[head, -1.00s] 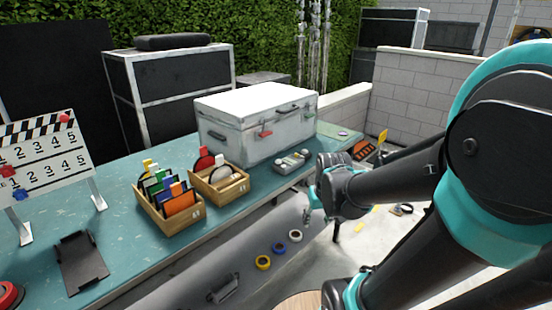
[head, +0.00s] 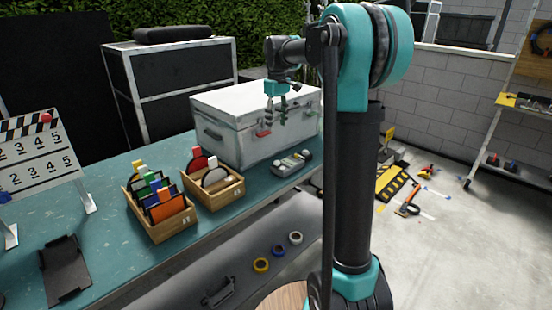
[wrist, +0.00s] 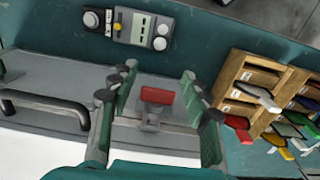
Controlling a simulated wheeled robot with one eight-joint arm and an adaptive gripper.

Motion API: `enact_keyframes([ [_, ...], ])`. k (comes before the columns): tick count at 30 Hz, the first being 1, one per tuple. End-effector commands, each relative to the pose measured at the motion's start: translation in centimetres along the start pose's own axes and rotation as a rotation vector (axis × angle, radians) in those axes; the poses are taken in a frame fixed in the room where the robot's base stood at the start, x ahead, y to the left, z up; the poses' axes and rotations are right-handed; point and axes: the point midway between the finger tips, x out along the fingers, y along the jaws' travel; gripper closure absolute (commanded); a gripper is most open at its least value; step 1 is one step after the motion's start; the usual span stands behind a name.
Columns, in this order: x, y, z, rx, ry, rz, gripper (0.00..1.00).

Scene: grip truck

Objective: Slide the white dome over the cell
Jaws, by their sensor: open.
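A small grey meter (head: 291,164) lies on the teal table, in front of the silver case. In the wrist view the meter (wrist: 141,27) is near the top, with a display and a yellow button. My gripper (head: 276,118) is open and empty, pointing down in front of the case's front face, above and left of the meter. In the wrist view its fingers (wrist: 158,78) are apart, with a red latch between them in the picture and the meter beyond.
The silver case (head: 240,150) stands close behind my gripper. Wooden boxes with coloured cards (head: 165,228) and discs (head: 228,196) stand on the table to the left. Tape rings (head: 278,251) lie on a lower shelf. The table around the meter is clear.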

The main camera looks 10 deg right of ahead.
Motion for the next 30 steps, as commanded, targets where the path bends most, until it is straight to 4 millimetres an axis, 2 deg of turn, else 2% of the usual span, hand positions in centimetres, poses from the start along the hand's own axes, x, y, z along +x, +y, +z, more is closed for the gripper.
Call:
enact_keyframes([
  [18, 12.1, 0.0, 0.0, 0.002, 0.001, 0.000, 0.53],
  [24, 14.5, 0.0, 0.0, 0.002, 0.001, 0.001, 0.53],
  [30, 15.3, 0.0, 0.0, 0.002, 0.001, 0.001, 0.53],
])
